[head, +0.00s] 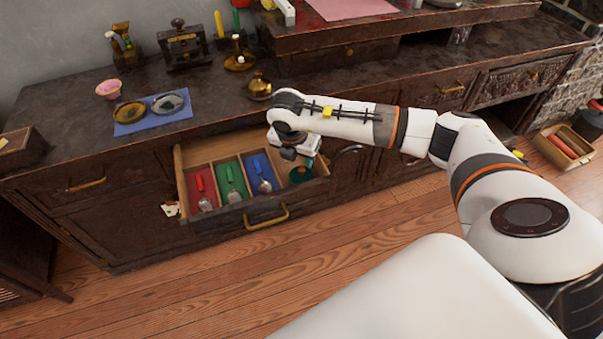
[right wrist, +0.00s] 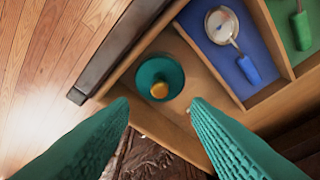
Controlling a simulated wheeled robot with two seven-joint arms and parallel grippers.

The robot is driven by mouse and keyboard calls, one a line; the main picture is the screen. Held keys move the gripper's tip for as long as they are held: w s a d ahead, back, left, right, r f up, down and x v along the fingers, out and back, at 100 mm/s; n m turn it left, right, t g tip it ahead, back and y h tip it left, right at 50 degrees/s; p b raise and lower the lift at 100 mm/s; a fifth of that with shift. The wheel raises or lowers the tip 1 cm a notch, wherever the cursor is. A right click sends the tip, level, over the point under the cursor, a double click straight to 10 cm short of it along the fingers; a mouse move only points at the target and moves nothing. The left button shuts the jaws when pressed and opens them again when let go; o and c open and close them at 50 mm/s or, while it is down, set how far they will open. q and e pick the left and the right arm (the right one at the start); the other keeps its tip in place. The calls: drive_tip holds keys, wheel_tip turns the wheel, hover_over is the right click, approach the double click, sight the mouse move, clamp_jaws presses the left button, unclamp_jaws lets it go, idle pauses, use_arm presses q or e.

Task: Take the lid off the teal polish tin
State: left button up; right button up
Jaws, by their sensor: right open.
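The teal polish tin (right wrist: 160,68) sits in the plain wooden end compartment of the open drawer (head: 270,218). In the right wrist view it is round, with a small orange-yellow knob (right wrist: 159,90) at its middle. In the head view the tin (head: 300,175) shows partly, just below my right gripper (head: 305,157). In the right wrist view my right gripper (right wrist: 160,102) is open and empty, its teal fingers apart on either side of the line to the tin. The fingertips appear apart from the tin; the height between them is hard to tell. My left gripper is not in view.
Beside the tin, blue (head: 259,172), green (head: 232,182) and red (head: 202,190) compartments each hold a spoon-like tool. Wooden dividers and drawer walls stand close around the tin. The cabinet top (head: 215,110) overhangs behind, with a blue cloth (head: 152,122) and brass items (head: 259,86).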

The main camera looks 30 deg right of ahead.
sight(301, 169)
drive_tip(key=x, duration=0.5)
drive_tip(key=shift+a+f, duration=0.1)
drive_tip(key=shift+f, duration=0.15)
clamp_jaws()
